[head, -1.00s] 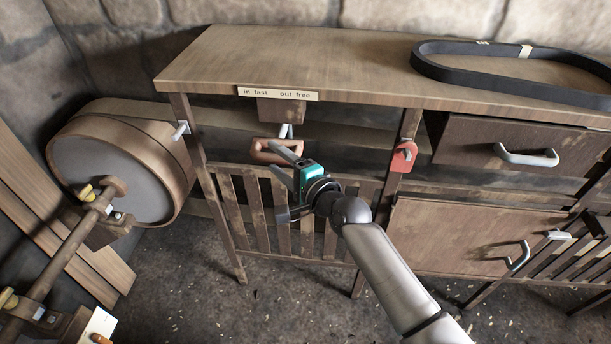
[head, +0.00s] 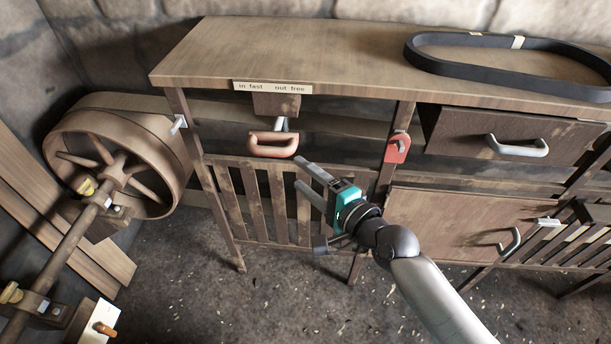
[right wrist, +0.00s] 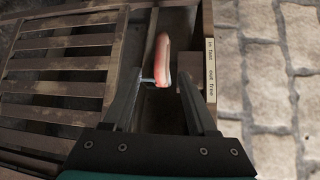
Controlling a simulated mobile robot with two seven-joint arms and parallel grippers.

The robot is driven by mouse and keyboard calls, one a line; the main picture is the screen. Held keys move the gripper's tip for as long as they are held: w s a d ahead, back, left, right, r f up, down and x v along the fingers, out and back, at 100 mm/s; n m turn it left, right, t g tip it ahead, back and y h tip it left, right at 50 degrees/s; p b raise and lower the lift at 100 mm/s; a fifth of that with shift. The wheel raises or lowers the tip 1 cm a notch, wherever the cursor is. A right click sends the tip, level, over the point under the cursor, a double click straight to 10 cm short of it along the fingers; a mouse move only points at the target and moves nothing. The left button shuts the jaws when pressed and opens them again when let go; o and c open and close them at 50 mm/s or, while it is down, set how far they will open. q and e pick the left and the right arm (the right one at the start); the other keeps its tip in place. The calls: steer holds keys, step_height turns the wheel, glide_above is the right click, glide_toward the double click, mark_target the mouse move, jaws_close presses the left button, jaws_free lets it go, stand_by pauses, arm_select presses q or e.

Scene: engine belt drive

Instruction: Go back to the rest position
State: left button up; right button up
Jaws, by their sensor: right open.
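My right gripper (head: 309,182) is open and empty in front of the wooden workbench (head: 290,52), below and right of a salmon-coloured handle (head: 272,145). The handle is on a grey stem under a wooden block (head: 276,104) labelled "in fast / out free". In the right wrist view, the handle (right wrist: 161,62) shows beyond and between the two open fingers (right wrist: 156,105), apart from them. My left gripper is not in view.
A spoked wooden wheel (head: 72,160) on a shaft (head: 62,240) stands at the left. A black belt (head: 440,62) lies on the bench top. A red tag (head: 397,148), a drawer handle (head: 518,147) and a slatted panel (head: 255,200) are on the bench front. The floor in front is clear.

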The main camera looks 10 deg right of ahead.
steer(key=s+d+f+n+g+h, duration=0.2)
steer(key=s+f, duration=0.1)
steer(key=f, duration=0.6)
steer(key=s+d+f+n+g+h, duration=0.1)
steer(key=s+d+f+n+g, duration=0.15)
steer(key=f, duration=0.65)
steer(key=s+d+f+n+g+h, duration=0.15)
steer(key=s+f, duration=0.25)
steer(key=f, duration=0.6)
steer(key=s+d+f+n+g+h, duration=0.1)
steer(key=s+f, duration=0.4)
steer(key=s, duration=0.5)
steer(key=s+d+f+n+g+h, duration=0.1)
steer(key=s+f+n+g, duration=0.3)
steer(key=s, duration=0.6)
steer(key=s+d+f+n+g+h, duration=0.1)
steer(key=s+d+f+n+g, duration=0.1)
steer(key=s+f+n, duration=0.3)
steer(key=s+f, duration=0.3)
steer(key=s, duration=0.3)
steer(key=shift+n, duration=0.3)
